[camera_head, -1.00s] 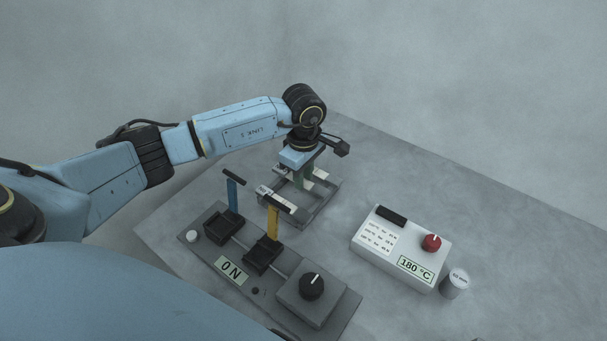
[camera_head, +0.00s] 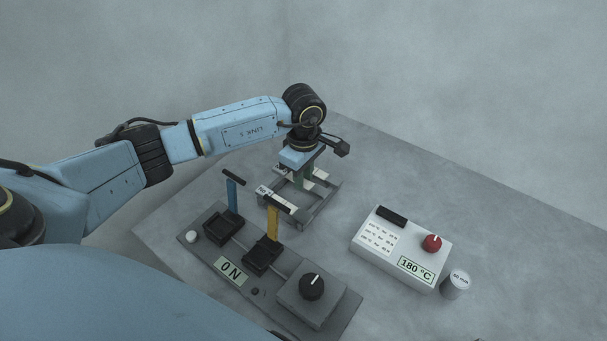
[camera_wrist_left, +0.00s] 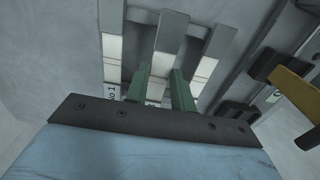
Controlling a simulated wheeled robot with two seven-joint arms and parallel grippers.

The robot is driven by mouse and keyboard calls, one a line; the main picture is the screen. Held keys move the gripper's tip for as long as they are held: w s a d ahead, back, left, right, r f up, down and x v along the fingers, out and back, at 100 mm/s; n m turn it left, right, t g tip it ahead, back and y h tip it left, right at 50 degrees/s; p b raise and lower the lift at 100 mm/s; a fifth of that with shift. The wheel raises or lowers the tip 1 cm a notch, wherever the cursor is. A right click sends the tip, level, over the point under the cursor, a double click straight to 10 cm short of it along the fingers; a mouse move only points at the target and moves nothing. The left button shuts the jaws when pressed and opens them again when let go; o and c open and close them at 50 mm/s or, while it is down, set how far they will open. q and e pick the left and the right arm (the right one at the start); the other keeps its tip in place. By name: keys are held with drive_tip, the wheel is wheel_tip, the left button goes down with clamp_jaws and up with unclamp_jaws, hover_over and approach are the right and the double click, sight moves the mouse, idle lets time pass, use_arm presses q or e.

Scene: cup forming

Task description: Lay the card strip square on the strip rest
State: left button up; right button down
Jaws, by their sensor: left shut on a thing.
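My left gripper (camera_head: 304,180) is low over the grey metal frame (camera_head: 322,213) behind the station with the levers. In the left wrist view its two green fingers (camera_wrist_left: 162,88) are shut on a grey and white strip (camera_wrist_left: 160,63), which I take to be the card strip. The strip lies between two similar grey and white bars, the left one (camera_wrist_left: 112,45) beside a "No 1" label and the right one (camera_wrist_left: 219,42). I cannot tell whether the strip touches the frame or sits square. The fingers partly hide it. My right gripper is not in view.
The station (camera_head: 190,253) with a blue lever (camera_head: 232,195), a yellow lever (camera_head: 272,222) and a black knob (camera_head: 312,286) stands in front of the frame. A white control box (camera_head: 385,262) reading 180 °C and a small cylinder (camera_head: 455,286) stand right. The table beyond is clear.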

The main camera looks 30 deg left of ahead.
use_arm(q)
drive_tip(key=shift+f+b, duration=1)
drive_tip(key=shift+f, duration=0.2)
idle(0.4)
idle(0.4)
drive_tip(key=o, duration=1.5)
drive_tip(key=shift+r, duration=0.15)
drive_tip(key=shift+r+p, duration=2.65)
drive_tip(key=shift+r, duration=1.25)
